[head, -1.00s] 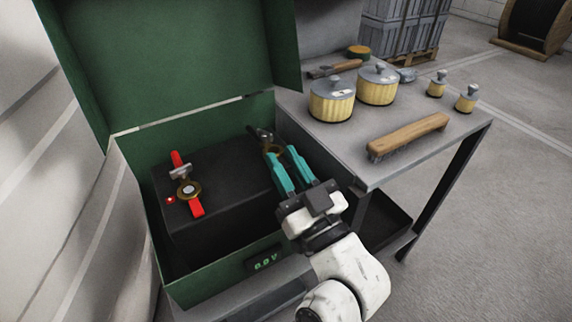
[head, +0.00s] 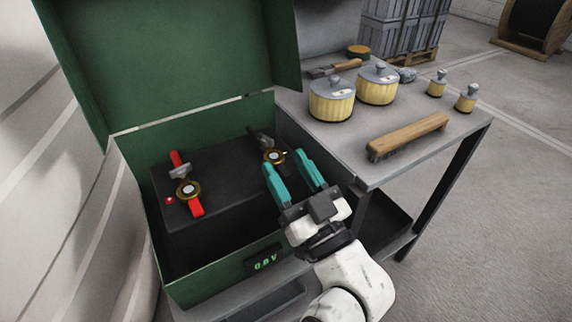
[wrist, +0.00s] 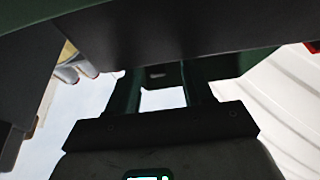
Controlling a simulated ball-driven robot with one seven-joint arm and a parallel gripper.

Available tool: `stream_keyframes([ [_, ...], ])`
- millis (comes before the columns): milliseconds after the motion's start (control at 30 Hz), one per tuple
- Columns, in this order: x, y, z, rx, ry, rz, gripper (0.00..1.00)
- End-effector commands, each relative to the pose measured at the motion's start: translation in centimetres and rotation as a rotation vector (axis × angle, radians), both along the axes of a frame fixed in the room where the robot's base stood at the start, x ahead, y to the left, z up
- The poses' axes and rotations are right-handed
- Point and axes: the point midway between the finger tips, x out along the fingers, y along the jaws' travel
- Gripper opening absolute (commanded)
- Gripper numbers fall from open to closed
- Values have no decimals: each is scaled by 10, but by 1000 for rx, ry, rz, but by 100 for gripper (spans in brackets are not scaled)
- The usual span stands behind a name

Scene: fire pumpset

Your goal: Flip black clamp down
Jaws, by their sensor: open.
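The black clamp (head: 260,137) is on the right part of the top of the black battery block (head: 228,190), inside the green box. A brass ring with a pale centre (head: 273,157) is at its near end. From this angle I cannot tell whether the clamp lies fully flat. My gripper (head: 291,172) has two teal fingers, spread apart and empty. It is just right of and nearer than the ring, apart from the clamp as far as I can see. The wrist view is mostly dark surfaces, and the clamp cannot be made out there.
A red clamp (head: 196,207) with a brass ring is on the block's left. The green box (head: 190,65) has its lid raised behind. The bench at right (head: 420,157) holds a wooden brush (head: 408,136), yellow canisters (head: 331,101) and small weights.

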Motion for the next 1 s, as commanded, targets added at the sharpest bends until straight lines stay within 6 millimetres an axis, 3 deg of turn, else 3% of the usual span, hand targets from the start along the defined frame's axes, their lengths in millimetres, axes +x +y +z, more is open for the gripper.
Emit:
stream_keyframes([
  [500,-66,-44,-34,-3,3,1,51],
  [1000,-75,-51,-36,-1,0,0,51],
])
